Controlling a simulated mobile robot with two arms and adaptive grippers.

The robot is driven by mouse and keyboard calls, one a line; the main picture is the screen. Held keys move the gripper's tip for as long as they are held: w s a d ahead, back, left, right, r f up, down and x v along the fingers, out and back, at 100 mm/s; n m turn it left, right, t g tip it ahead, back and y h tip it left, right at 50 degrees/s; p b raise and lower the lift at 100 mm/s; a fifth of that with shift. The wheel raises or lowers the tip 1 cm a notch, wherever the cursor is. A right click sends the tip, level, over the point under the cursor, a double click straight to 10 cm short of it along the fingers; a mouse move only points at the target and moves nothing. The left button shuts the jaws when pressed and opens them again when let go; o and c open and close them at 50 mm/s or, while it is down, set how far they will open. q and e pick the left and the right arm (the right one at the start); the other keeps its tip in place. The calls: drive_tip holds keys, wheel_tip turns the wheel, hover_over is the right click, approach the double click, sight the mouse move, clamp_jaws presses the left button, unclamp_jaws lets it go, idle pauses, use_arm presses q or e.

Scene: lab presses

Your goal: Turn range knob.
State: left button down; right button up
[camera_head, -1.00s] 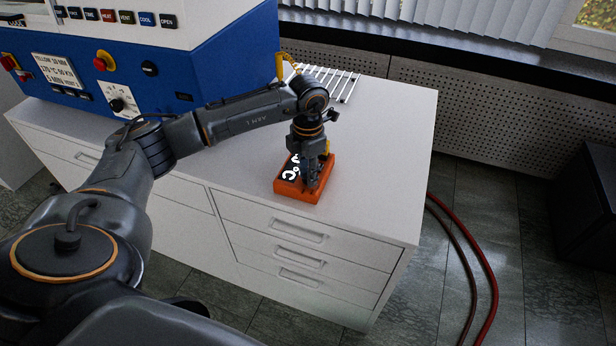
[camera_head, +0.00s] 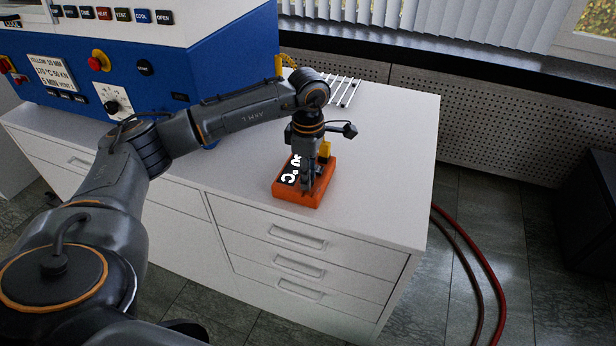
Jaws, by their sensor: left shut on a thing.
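A small orange-cased meter (camera_head: 296,197) with a dark face and white symbols lies on the white cabinet top, near its front edge. My left gripper (camera_head: 307,186) points straight down over the right part of its face. It is shut on the range knob, which the fingers hide almost wholly. The white symbols, among them what looks like °C, show to the left of the fingers. My right gripper is not in view.
The blue and white press (camera_head: 150,65) stands at the back left, with buttons and a dial on its front. A white wire rack (camera_head: 345,92) lies behind my left wrist. The white cabinet top (camera_head: 395,170) is clear on the right. Red hoses (camera_head: 478,262) run along the floor.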

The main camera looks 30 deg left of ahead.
use_arm(q)
drive_tip(key=shift+m, duration=0.5)
drive_tip(key=c, duration=1.1)
unclamp_jaws()
drive_tip(key=shift+r, duration=0.1)
wheel_tip(320, 180, up, 12)
